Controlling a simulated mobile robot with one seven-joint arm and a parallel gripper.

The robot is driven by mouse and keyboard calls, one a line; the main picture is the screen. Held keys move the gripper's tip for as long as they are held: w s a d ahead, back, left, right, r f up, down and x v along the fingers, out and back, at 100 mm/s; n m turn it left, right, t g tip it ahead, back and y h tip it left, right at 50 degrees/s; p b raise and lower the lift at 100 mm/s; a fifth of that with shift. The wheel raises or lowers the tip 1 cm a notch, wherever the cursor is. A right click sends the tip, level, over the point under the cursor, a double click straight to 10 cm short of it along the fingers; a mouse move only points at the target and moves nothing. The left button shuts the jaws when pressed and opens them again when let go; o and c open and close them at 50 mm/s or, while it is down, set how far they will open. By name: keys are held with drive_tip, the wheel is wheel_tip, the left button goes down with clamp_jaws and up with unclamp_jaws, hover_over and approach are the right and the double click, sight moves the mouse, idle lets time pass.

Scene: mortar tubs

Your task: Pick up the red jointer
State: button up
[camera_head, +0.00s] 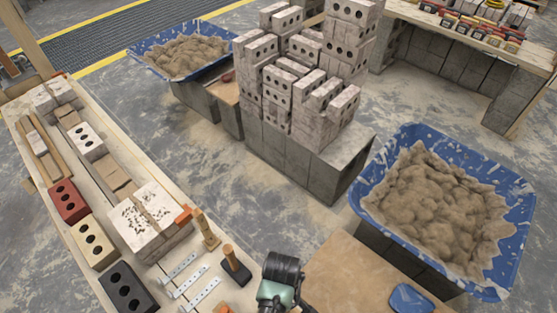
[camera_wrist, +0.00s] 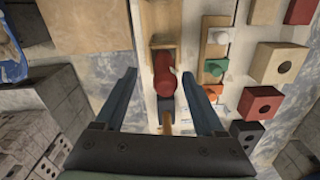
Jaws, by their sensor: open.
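In the wrist view a dark red, rounded piece (camera_wrist: 163,78), which looks like the red jointer, lies on the pale bench board, partly by a wooden block or tray (camera_wrist: 163,35). A short tan part shows just below it, and I cannot tell whether it belongs to it. My gripper (camera_wrist: 160,76) is open, its two dark fingers on either side of the red piece with gaps left and right. Nothing is held. In the head view my wrist is at the bottom edge, and I cannot make out the jointer there.
The long bench holds bricks, including a red one (camera_head: 68,202) and a black one (camera_head: 127,289), and a black float with a wooden handle (camera_head: 235,267) beside metal strips (camera_head: 190,283). A blue mortar tub (camera_head: 520,215) stands right. Stacked blocks (camera_head: 300,90) stand behind.

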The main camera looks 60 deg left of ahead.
drive_tip(key=f, duration=0.5)
drive_tip(key=shift+s, duration=0.3)
clamp_jaws()
